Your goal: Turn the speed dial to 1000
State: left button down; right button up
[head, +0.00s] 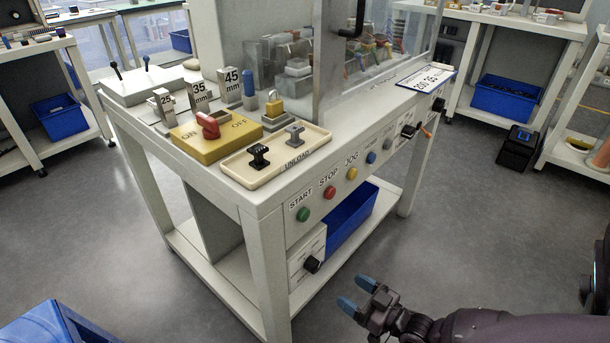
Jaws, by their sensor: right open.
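A black dial (313,264) sits on a white box with small markings, low at the front of the workbench under the button panel. Another black knob (408,131) is on the panel's right part. The print around both is too small to read, so I cannot tell which is the speed dial or where either points. My right gripper (357,295) is open and empty, with its blue fingertips apart. In the picture it is to the right of and a little below the low dial, not touching it. My left gripper is out of view.
The bench front has a green start button (303,214), a red stop button (330,192) and a yellow jog button (352,173). A blue bin (350,218) stands beside the low dial box. A cream unload tray (240,171) lies above. Floor is clear around my right gripper.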

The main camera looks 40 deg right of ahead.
aim_at(318, 268)
jog(key=w, duration=0.3)
jog(key=w+b, duration=0.1)
jog(key=w, duration=0.2)
jog(key=w+a+b, duration=0.1)
jog(key=w, duration=0.3)
jog(key=shift+f, duration=0.15)
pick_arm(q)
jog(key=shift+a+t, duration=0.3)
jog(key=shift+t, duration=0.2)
pick_arm(e)
jog(key=shift+w, duration=0.45)
jog(key=c, duration=0.9)
